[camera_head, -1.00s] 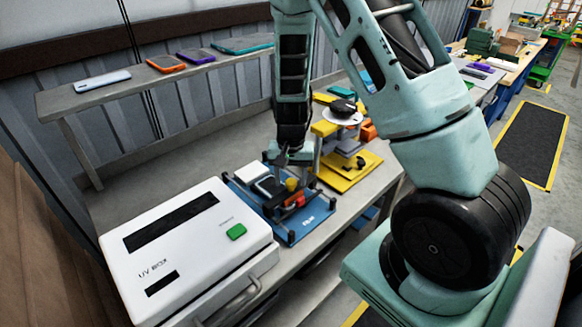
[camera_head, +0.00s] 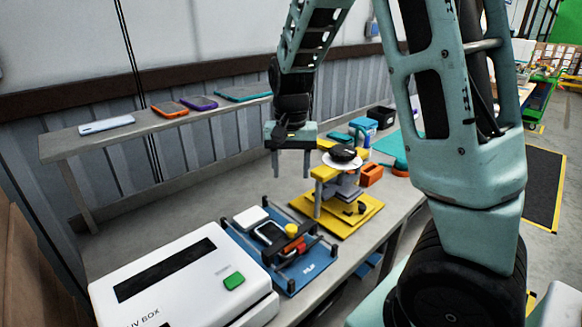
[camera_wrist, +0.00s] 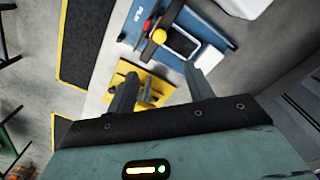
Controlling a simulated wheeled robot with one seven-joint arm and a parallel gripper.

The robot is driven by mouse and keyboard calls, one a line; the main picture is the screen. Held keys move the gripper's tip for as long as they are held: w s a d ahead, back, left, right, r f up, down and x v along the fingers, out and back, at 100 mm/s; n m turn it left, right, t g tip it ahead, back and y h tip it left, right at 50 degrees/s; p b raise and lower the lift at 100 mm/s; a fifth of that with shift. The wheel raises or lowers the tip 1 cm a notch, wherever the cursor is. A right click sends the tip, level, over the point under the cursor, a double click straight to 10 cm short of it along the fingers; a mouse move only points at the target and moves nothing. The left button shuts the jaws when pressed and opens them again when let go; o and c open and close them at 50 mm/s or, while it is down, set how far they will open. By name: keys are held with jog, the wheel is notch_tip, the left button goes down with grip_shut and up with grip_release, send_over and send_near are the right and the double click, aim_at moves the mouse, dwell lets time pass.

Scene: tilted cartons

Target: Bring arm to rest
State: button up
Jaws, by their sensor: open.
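My gripper (camera_head: 291,164) hangs in the air above the workbench, between the back shelf and the yellow press. Its two fingers point down and stand apart with nothing between them. In the wrist view my gripper (camera_wrist: 160,93) also shows open and empty. The teal arm reaches up and over from the right side of the head view. Below the gripper are a blue fixture (camera_head: 318,285) holding a phone-like frame, and a yellow-based press (camera_head: 352,226). Both also show in the wrist view, the blue fixture (camera_wrist: 214,33) at top and the yellow base (camera_wrist: 157,92) near the fingers.
A white UV box (camera_head: 150,285) with a green button stands at front left. A raised shelf (camera_head: 75,145) along the wall holds several phones and cases. Orange, blue and black bins (camera_head: 381,116) stand farther back on the bench. Bare bench lies behind the fixture.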

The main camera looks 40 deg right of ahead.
jog(key=shift+r, duration=0.15)
dwell(0.4)
jog(key=s+a+f+n+b, duration=0.2)
jog(key=s+a+n, duration=0.15)
jog(key=a, duration=0.75)
jog(key=s+a+f+n+b, duration=0.2)
jog(key=s+a+n, duration=1.1)
jog(key=s, duration=0.5)
jog(key=a, duration=0.2)
jog(key=shift+s+a+f+y, duration=0.2)
jog(key=shift+s+a+y, duration=0.05)
jog(key=shift+a+y, duration=0.1)
